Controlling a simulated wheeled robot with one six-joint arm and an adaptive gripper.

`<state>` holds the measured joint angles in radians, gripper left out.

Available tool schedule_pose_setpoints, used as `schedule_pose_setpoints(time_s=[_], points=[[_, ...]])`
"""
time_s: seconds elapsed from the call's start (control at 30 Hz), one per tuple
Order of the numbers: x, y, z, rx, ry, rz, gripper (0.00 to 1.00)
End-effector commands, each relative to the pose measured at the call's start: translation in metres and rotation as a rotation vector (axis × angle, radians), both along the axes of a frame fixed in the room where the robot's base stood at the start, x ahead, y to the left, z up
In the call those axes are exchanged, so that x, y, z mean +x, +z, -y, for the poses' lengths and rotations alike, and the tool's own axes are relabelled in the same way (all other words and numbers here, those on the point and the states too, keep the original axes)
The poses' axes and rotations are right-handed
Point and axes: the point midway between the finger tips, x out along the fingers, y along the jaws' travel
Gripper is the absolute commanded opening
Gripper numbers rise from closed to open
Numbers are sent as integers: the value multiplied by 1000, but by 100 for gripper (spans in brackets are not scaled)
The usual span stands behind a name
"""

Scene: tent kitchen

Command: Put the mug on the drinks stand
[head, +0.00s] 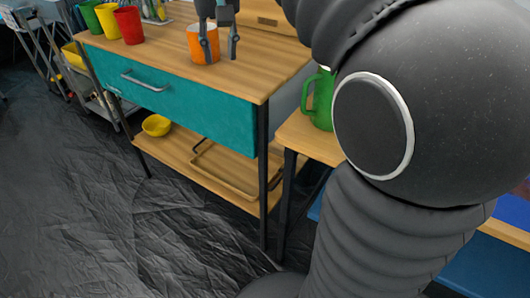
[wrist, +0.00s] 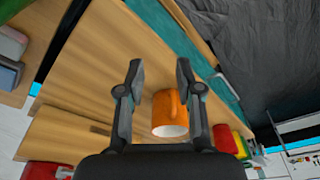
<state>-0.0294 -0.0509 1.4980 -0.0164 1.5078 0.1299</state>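The orange mug (head: 203,47) stands upright on the wooden top of the teal-drawer cabinet. It also shows in the wrist view (wrist: 165,119), seen between the fingers and closer to the right one. My gripper (head: 220,58) is open. In the head view one finger overlaps the mug and the other is just right of it; I cannot tell whether either touches. In the wrist view the gripper's fingertips (wrist: 160,72) are wide apart with bare wood between them. A smaller wooden stand (head: 310,139) with a green jug (head: 320,103) is right of the cabinet, partly hidden by my arm; I cannot tell whether it is the drinks stand.
Red (head: 129,25), yellow (head: 107,20) and green (head: 89,14) cups stand at the cabinet top's left. The lower shelf holds a yellow bowl (head: 156,125) and a wooden tray (head: 222,174). Bare wood lies right of the mug. Dark floor is clear in front.

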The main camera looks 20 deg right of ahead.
Motion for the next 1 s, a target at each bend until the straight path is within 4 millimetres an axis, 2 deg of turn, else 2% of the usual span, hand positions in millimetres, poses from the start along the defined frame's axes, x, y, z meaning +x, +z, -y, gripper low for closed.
schedule_pose_setpoints(time_s=[0.03,0.27,0.4,0.6,0.77,1.0], points=[[-19,-6,1,0,7,23,35],[-90,-54,6,-4,44,130,35],[-133,-93,8,-10,64,194,35],[-180,-149,10,-17,86,269,35],[-198,-174,9,-22,96,299,35],[-201,-180,9,-23,99,305,35]])
